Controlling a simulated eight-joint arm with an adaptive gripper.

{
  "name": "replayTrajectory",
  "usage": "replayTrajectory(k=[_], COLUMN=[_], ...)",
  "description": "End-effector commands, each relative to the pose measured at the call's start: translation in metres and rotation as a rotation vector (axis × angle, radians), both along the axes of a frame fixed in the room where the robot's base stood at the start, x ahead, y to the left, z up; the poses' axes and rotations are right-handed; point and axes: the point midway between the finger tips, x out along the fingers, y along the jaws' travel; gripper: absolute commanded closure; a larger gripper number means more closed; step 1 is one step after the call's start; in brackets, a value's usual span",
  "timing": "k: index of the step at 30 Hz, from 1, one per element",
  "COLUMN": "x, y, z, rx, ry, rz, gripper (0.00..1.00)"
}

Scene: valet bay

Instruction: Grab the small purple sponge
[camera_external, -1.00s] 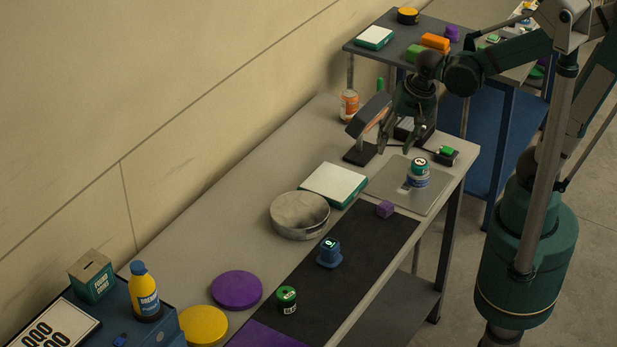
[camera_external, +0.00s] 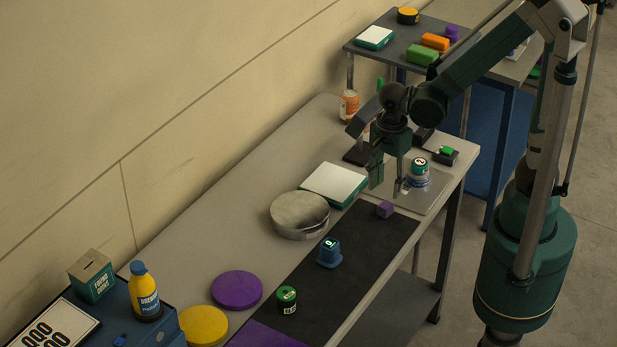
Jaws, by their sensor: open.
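A small purple cube (camera_external: 385,209), the size of a small sponge, sits at the far end of the black mat (camera_external: 362,252) on the long table. My gripper (camera_external: 386,190) points down with its fingers spread, open and empty. In the picture its fingertips are just above the cube, one to each side of it. I cannot tell the exact height or depth between them. The cube is in plain view and not held.
Close by are a white-topped box (camera_external: 334,184), a round grey tin (camera_external: 299,214) and a labelled tub (camera_external: 419,172) on a grey plate (camera_external: 432,200). A blue piece (camera_external: 330,254) and a green can (camera_external: 287,299) stand on the mat.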

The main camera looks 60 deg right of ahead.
Motion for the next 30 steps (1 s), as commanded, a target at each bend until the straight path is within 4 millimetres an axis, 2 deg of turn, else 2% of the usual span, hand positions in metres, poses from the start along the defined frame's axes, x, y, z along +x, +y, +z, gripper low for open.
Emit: replayTrajectory(k=[14, 30], x=[0.0, -0.001], y=[0.001, 0.001], z=[-0.003, -0.027], rx=[-0.001, -0.001], ry=[0.003, 0.003], rz=[-0.01, -0.01], gripper=[0.6, 0.6])
